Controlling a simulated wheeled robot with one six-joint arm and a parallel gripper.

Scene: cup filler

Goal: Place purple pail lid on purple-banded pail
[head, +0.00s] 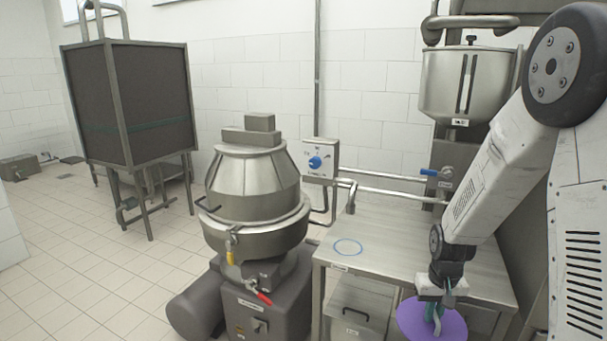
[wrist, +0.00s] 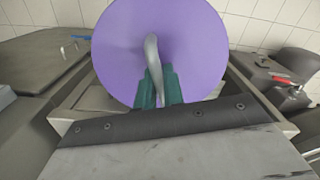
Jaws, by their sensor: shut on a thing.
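The purple pail lid (head: 448,322) is a flat round disc with a pale curved handle on top. In the wrist view the lid (wrist: 200,50) fills the upper middle. My gripper (head: 437,312) is shut on the lid's handle at the lower right of the head view; its green fingers (wrist: 160,88) close around the handle in the wrist view. The lid is in front of the metal table's right part, and its height relative to the tabletop is hard to tell. I see no purple-banded pail in either view.
A large steel mixer (head: 254,185) is left of the table, with a dark panelled cabinet (head: 130,105) farther left.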

